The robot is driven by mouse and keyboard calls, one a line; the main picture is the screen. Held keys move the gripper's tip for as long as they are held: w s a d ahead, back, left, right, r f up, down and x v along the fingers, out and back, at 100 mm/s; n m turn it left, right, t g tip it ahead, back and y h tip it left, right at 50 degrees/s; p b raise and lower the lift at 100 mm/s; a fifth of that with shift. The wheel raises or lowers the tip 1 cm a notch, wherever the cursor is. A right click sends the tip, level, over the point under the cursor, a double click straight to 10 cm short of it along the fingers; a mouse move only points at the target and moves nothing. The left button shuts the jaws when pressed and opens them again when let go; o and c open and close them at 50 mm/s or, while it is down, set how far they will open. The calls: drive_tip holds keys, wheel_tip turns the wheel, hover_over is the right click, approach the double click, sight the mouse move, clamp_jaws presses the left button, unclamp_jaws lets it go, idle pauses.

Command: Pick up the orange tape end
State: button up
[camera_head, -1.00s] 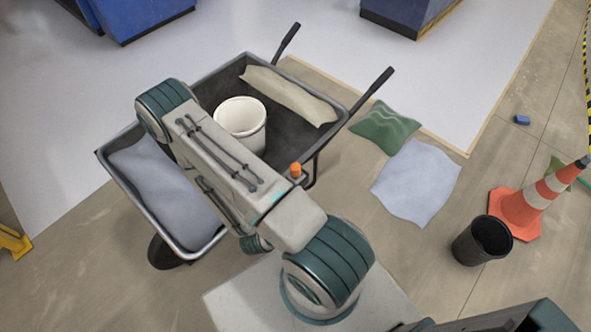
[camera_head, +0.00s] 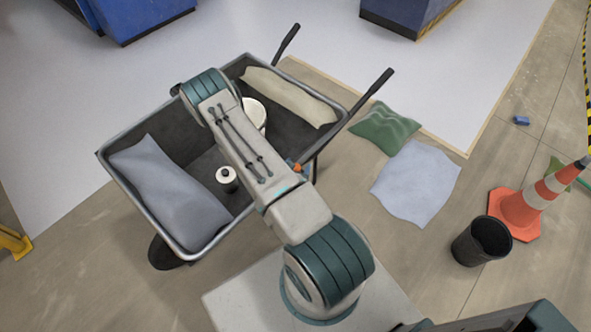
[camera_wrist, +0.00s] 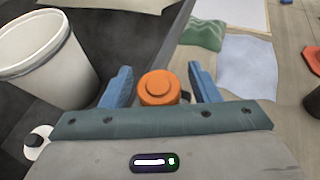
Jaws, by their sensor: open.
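The orange tape end (camera_wrist: 158,90) is a short, round orange piece with a small knob on its face. In the wrist view it appears between the two blue fingers of my gripper (camera_wrist: 159,69), with a visible gap on each side. My gripper is open, and I cannot tell how far beyond the fingers the piece is. In the head view the orange piece (camera_head: 298,168) shows at the wheelbarrow's right rim, partly hidden by my arm. My gripper is hidden there.
The wheelbarrow (camera_head: 122,176) holds a white bucket (camera_wrist: 47,65), a grey-blue sack (camera_head: 168,192), a beige sack (camera_head: 290,97) and a black-capped white bottle (camera_head: 228,181). A green cushion (camera_head: 384,127), pale cloth (camera_head: 415,182), black bin (camera_head: 482,242) and traffic cone (camera_head: 520,211) lie or stand right.

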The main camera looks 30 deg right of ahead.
drive_tip(key=shift+w+d, duration=0.1)
clamp_jaws()
drive_tip(key=shift+r, duration=0.7)
wheel_tip(320, 180, up, 3)
drive_tip(key=shift+d+f, duration=0.1)
drive_tip(key=s+d+r+p, duration=0.4)
drive_tip(key=s+d+r, duration=0.2)
drive_tip(key=s, duration=0.3)
drive_tip(key=shift+s+d+r, duration=0.25)
drive_tip(key=shift+s+r, duration=0.05)
drive_tip(key=shift+r, duration=0.05)
drive_tip(key=shift+w, duration=0.1)
